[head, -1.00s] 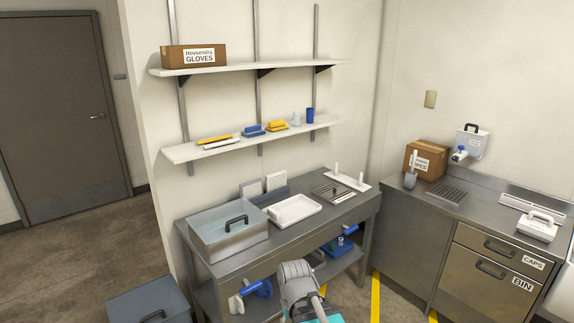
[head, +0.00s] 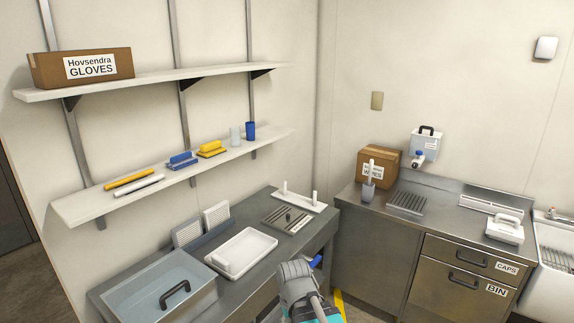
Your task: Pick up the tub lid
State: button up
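A grey-blue tub (head: 205,303) stands on the steel table at the lower left of the head view. Its pale blue top looks like a lid (head: 135,296), with a black arched handle (head: 174,294) near its middle. The lid appears to lie flat on the tub, and its near edge is cut off by the frame. Part of my arm, grey with a teal band, shows at the bottom centre, to the right of the tub and apart from it. My gripper's fingers are not in view.
A white tray (head: 262,243) sits right of the tub, with upright white panels (head: 216,216) behind. A lower shelf (head: 85,208) with brushes and cups overhangs the table's back. The right counter (head: 390,218) holds a carton (head: 372,168) and a handled white box (head: 504,231).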

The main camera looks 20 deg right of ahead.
aim_at(503, 230)
jog(key=z, duration=0.25)
jog(key=i, duration=0.75)
jog(key=z, duration=0.95)
jog(key=i, duration=0.85)
jog(key=z, duration=0.45)
jog(key=k, duration=0.9)
jog(key=z, duration=0.15)
jog(key=i, duration=0.3)
